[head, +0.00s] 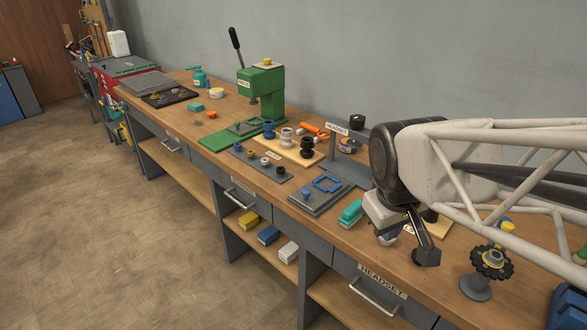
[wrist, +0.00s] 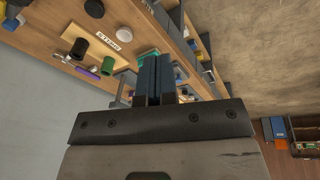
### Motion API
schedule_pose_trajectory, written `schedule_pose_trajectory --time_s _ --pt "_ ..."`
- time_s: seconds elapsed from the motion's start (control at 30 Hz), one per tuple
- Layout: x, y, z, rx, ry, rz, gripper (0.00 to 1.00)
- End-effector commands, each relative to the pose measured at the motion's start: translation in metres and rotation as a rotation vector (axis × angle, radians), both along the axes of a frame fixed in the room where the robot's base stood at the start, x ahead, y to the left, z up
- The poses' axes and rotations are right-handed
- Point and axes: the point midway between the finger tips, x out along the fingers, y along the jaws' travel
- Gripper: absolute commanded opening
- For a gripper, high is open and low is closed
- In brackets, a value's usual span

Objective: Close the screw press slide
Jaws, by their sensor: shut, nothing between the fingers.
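The green press (head: 262,84) stands on the bench toward the back, with a black lever rising up to the left and a yellow cap on top. A green base (head: 217,141) extends forward from it, with a dark plate (head: 243,128) lying on it under the head. I cannot tell how far the slide is out. My gripper (head: 425,256) is over the front right of the bench, well to the right of the press and apart from it. In the wrist view my gripper's two dark fingers (wrist: 155,72) are together and empty. The press is not recognisable there.
Grey trays with small parts (head: 260,163) and a blue-marked fixture (head: 320,193) lie between press and gripper. A grey stand (head: 345,160), a teal block (head: 351,212) and a black knobbed wheel (head: 491,262) are near my arm. The bench's front edge has drawer handles.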

Motion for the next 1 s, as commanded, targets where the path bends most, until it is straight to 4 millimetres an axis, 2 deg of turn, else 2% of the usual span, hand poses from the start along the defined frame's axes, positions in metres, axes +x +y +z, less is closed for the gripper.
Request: schedule_pose_trajectory --time_s 0.1,0.57,1.0 --pt "0.025 0.008 -0.003 -0.048 0.019 0.135 0.00" --pt "0.117 0.049 -0.022 -0.231 0.088 0.671 0.00" --pt "0.199 0.108 -0.060 -0.396 0.170 1.196 0.00"
